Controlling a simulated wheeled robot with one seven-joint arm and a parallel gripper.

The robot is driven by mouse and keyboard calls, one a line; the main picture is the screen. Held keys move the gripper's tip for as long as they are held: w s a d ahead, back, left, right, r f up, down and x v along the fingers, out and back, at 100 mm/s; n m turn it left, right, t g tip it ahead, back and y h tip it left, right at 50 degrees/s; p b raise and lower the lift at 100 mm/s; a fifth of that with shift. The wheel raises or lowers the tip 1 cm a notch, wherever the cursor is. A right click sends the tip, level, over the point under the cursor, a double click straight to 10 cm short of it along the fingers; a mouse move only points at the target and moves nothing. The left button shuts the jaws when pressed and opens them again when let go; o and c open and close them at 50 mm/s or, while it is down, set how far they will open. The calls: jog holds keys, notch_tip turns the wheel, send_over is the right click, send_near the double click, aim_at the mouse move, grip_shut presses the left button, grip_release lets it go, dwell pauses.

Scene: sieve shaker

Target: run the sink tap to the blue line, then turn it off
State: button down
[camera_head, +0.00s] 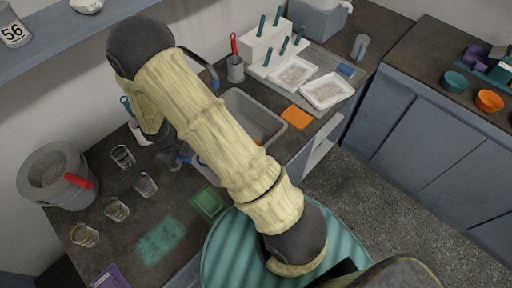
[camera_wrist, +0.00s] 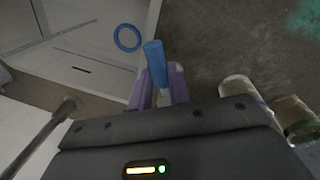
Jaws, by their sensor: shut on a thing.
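My gripper (camera_wrist: 158,82) is shut on a blue rod-shaped handle (camera_wrist: 154,55), with its purple fingers on either side of it in the wrist view. What the handle joins is hidden. In the head view the gripper is mostly behind my arm. The grey sink basin (camera_head: 238,101) is partly covered by my arm. A curved grey tap spout (camera_head: 206,66) with a blue end stands at its back left. A blue ring (camera_wrist: 127,37) lies beyond the handle against a pale surface in the wrist view. I cannot make out a blue line or running water.
Several glass jars (camera_head: 145,184) stand on the dark counter left of my arm; two show close to my gripper's right in the wrist view (camera_wrist: 296,118). A grey pot (camera_head: 45,178) is further left. White trays (camera_head: 327,90) and an orange mat (camera_head: 297,116) lie right of the sink.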

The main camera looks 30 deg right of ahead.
jog(key=shift+w+d+n, duration=0.3)
jog(key=shift+w+n, duration=0.05)
jog(key=shift+n, duration=0.75)
jog(key=n, duration=0.1)
jog(key=w+n+p, duration=0.1)
jog(key=shift+d+n+y, duration=0.3)
jog(key=shift+t, duration=0.3)
jog(key=n+p, duration=0.1)
jog(key=w+n, duration=0.1)
jog(key=shift+d+n+p, duration=0.15)
jog(key=shift+n+p, duration=0.25)
